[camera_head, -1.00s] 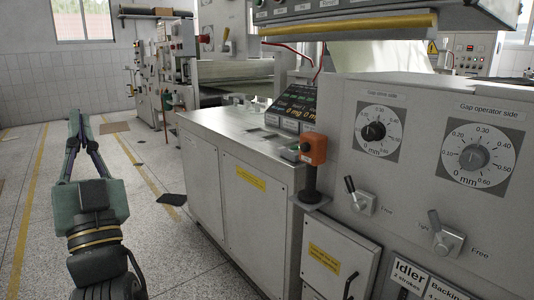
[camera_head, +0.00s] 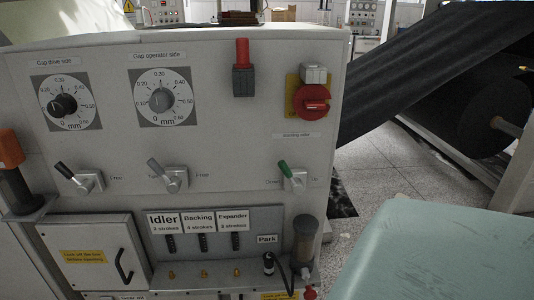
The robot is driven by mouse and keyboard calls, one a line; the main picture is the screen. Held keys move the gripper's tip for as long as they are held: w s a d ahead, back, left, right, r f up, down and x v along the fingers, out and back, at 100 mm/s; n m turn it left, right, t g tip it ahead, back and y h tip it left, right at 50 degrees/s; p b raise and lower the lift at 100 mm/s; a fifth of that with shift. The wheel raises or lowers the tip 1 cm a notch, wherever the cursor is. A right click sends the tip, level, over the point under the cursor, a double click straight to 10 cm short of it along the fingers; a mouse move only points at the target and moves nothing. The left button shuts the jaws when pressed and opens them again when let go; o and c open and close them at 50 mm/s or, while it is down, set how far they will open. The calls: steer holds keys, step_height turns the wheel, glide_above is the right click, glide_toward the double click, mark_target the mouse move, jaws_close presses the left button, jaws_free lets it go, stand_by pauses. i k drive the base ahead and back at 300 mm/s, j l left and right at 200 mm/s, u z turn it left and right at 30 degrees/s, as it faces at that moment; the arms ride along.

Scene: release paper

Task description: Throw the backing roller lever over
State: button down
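Three levers stand in a row on the grey machine panel. The left lever (camera_head: 66,170) has a black handle tilted up-left, beside the word Free. The middle lever (camera_head: 158,169) has a grey handle tilted up-left, also beside Free. The right lever (camera_head: 284,169) has a green handle leaning up-left, between small labels that seem to read Down and Up. A plate marked Backing (camera_head: 198,222) is below the middle lever, between the Idler and Expander plates. I cannot tell from lettering which lever is the backing roller's. My gripper is not in view.
Two gap dials, drive side (camera_head: 64,104) and operator side (camera_head: 165,100), sit above the levers. A red rotary switch (camera_head: 311,101) is at upper right. An orange-topped post (camera_head: 12,150) stands at left. A pale green surface (camera_head: 430,250) fills the lower right, close up.

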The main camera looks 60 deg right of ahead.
mark_target(296, 185)
steer(key=z, duration=1.65)
steer(key=k+j, duration=0.15)
steer(key=j, duration=0.15)
steer(key=i+z, duration=0.05)
